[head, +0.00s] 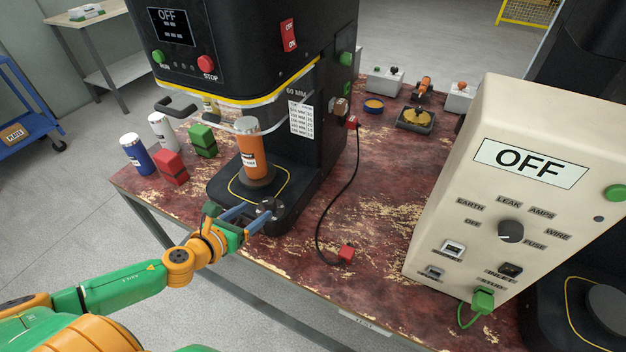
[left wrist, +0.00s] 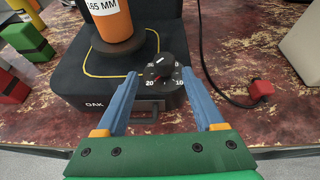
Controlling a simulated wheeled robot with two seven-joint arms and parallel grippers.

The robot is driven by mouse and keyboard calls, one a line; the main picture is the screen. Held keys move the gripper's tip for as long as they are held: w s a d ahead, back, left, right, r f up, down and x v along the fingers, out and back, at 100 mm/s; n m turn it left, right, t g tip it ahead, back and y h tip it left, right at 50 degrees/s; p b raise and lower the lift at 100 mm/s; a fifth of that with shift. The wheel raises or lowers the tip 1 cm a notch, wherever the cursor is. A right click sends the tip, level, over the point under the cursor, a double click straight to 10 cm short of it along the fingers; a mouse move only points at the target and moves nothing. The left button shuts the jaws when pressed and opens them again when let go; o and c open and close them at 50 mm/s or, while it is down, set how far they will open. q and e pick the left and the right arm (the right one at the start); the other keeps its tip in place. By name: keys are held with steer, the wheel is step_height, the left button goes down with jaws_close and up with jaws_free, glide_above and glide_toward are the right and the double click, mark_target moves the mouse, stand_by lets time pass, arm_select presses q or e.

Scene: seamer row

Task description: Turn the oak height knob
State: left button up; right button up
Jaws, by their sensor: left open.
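The oak height knob (left wrist: 160,73) is a black dial with a pale pointer line and numbers around it. It sits on the front of the black machine base marked OAK (left wrist: 94,104). In the head view the knob (head: 268,207) is at the base's front corner, partly behind my fingers. My left gripper (head: 252,214) is open, its blue fingers reaching toward the knob. In the left wrist view the fingertips (left wrist: 162,76) lie on either side of the knob with gaps visible; I cannot tell whether they touch. My right gripper is in neither view.
An orange can (head: 251,150) stands on the machine's round plate behind the knob. Red and green blocks (head: 172,167) and cans stand left of it. A red plug (head: 346,253) on a black cable lies to the right. A cream tester reading OFF (head: 500,190) stands at right.

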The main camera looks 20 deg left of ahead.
mark_target(268, 201)
arm_select(q)
steer(key=shift+w+d+r+m, duration=0.3)
steer(key=shift+d+r+m, duration=0.05)
steer(key=shift+d+m, duration=0.05)
steer(key=shift+w+a, duration=0.1)
steer(key=shift+w, duration=0.2)
steer(key=shift+w+f, duration=0.2)
steer(key=shift+w, duration=0.15)
steer(key=x, duration=0.3)
steer(key=shift+w+f, duration=0.2)
steer(key=shift+w, duration=0.1)
steer(key=shift+w+f, duration=0.2)
steer(key=shift+w, duration=0.25)
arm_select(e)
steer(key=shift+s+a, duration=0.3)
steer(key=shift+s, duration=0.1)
arm_select(q)
steer(key=shift+c, duration=0.2)
jaws_close()
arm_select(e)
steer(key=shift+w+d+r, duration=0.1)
